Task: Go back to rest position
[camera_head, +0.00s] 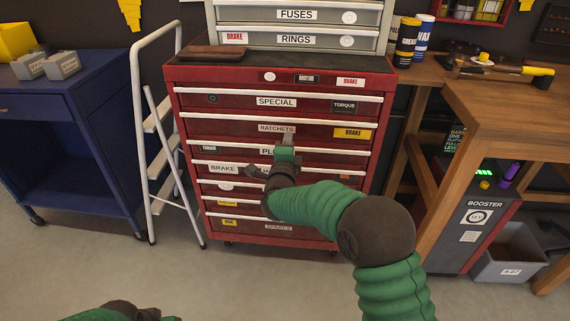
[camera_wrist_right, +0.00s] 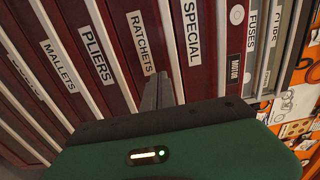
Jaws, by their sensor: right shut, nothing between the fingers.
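My right gripper (camera_head: 288,140) is shut and empty in front of the red tool cabinet (camera_head: 180,76), by the drawer labelled RATCHETS (camera_head: 277,128). In the right wrist view its closed fingers (camera_wrist_right: 158,90) point at the cabinet front near the RATCHETS label (camera_wrist_right: 143,45); whether they touch it is unclear. The SPECIAL drawer (camera_head: 277,102) is above it and looks closed. The drawers in view look shut. My left arm shows only as a green and dark part at the bottom left edge of the head view; its fingers are not visible.
A white step ladder (camera_head: 150,125) stands left of the cabinet, with a blue workbench (camera_head: 60,130) beyond. A wooden bench (camera_head: 500,100) stands at the right, with a BOOSTER unit (camera_head: 481,215) and a grey bin (camera_head: 508,265) below. The grey floor (camera_head: 235,280) in front is clear.

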